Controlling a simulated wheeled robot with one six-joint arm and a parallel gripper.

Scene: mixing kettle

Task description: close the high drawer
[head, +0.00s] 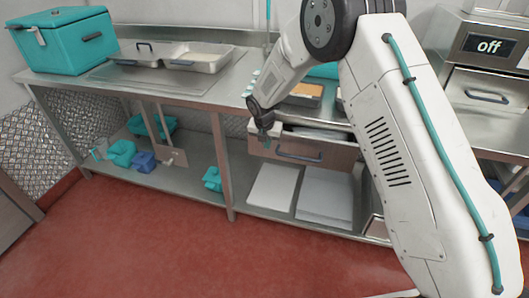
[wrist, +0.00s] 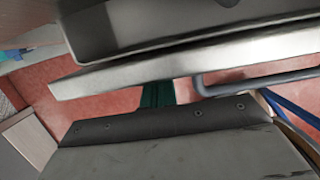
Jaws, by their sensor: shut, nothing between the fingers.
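The high drawer (head: 330,152) is under the metal counter in the head view, with its front standing out from the counter and part of its inside showing. Its bar handle (head: 298,156) is on the front. My gripper (head: 266,143) is at the left end of the drawer front, fingers pointing down and shut with nothing between them. In the wrist view the green fingers (wrist: 157,93) are close to the bright drawer edge (wrist: 190,62), left of the handle (wrist: 255,80). I cannot tell whether they touch the drawer.
Metal pans (head: 198,58) and a teal box (head: 66,40) stand on the counter at left. White stacks (head: 325,197) lie on the lower shelf. A machine reading "off" (head: 489,46) is at right. The red floor (head: 150,245) in front is clear.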

